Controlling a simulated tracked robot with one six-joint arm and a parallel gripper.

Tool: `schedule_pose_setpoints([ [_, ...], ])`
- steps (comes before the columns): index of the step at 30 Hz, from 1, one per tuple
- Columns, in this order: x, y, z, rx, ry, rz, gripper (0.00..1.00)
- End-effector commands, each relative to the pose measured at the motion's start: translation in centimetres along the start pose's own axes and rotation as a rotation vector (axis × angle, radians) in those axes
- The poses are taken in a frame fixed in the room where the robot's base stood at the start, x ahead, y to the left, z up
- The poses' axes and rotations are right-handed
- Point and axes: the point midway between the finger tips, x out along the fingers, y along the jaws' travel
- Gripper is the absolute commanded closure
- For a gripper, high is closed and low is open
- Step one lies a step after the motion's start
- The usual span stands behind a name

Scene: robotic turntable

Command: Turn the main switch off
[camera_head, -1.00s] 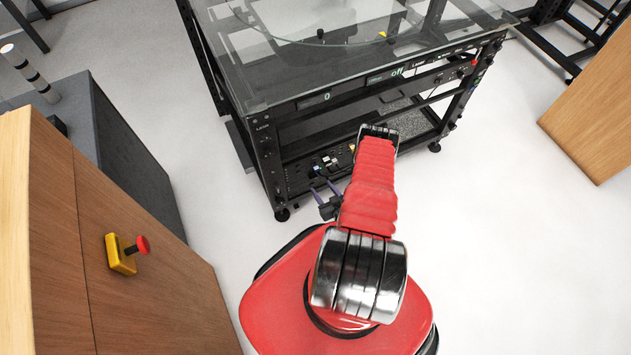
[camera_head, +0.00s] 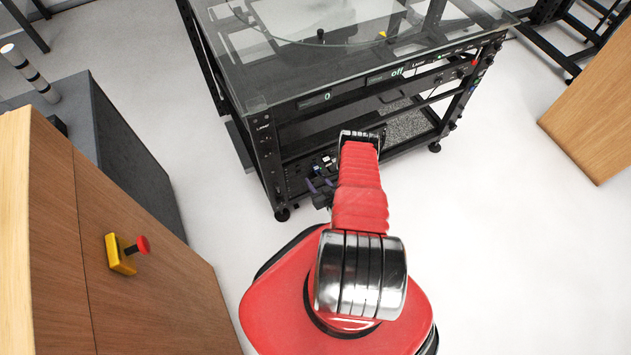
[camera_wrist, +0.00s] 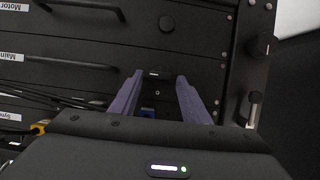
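The black equipment panel shows in the wrist view with a row labelled "Main" (camera_wrist: 12,58) at the left. A small dark switch-like part (camera_wrist: 157,73) with a pale mark sits in that row, in line with the gap between my fingertips; I cannot tell its position. My gripper (camera_wrist: 158,76) has two purple fingers spread apart, with nothing held between them. Whether they touch the panel is unclear. In the head view my gripper (camera_head: 318,188) is at the lower front of the turntable rack, close to small switches (camera_head: 325,164), partly hidden by my arm.
The glass-topped rack (camera_head: 262,150) stands ahead. The wrist view shows a round knob (camera_wrist: 166,22) above and a post with a lever (camera_wrist: 253,108) at right. A wooden cabinet (camera_head: 150,290) with a red emergency button (camera_head: 142,244) is at left.

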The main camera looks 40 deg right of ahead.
Motion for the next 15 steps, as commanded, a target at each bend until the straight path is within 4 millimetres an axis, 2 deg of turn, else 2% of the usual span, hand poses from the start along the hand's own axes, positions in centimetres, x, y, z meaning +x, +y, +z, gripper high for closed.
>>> schedule_pose_setpoints([
  [2, -0.01, 0.01, -0.01, 0.0, 0.0, 0.0, 0.64],
  [14, -0.02, 0.0, -0.01, 0.0, 0.0, 0.0, 0.92],
  [15, -0.15, -0.55, 0.07, 0.0, -0.001, -0.002, 0.93],
])
